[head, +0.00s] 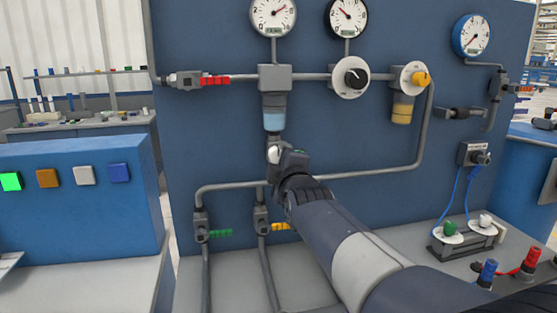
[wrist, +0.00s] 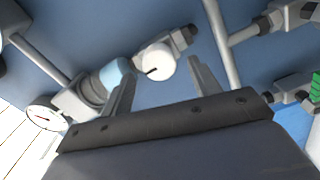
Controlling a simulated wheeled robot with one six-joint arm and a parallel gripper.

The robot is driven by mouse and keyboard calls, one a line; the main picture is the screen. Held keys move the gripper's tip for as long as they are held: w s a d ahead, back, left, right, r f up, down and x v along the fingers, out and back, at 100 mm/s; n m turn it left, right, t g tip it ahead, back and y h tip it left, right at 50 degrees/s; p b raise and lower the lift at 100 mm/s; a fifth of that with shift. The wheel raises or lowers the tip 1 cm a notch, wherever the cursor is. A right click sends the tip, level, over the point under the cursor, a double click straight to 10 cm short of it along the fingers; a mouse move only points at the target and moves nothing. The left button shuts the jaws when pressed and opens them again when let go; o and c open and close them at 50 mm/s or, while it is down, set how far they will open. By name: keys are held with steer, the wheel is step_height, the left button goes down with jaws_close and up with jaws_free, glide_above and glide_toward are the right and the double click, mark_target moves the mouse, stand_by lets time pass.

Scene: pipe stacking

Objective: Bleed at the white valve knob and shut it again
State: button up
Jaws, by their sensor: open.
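The white valve knob (wrist: 157,61) has a dark pointer line on its face in the wrist view. It sits at the end of the light-blue filter bowl (head: 273,121). In the head view the white knob (head: 273,154) is partly covered by my gripper (head: 281,160). In the wrist view my gripper (wrist: 162,68) is open, with one finger on each side of the knob and visible space beside it. I cannot tell how far the knob lies beyond the fingertips.
A grey pipe (head: 330,177) runs behind my arm. Coloured buttons (head: 84,175) stand at the left.

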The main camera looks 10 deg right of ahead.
mark_target(277, 155)
steer(key=s, duration=0.8)
stand_by(3.0)
steer(key=shift+w, duration=5.35)
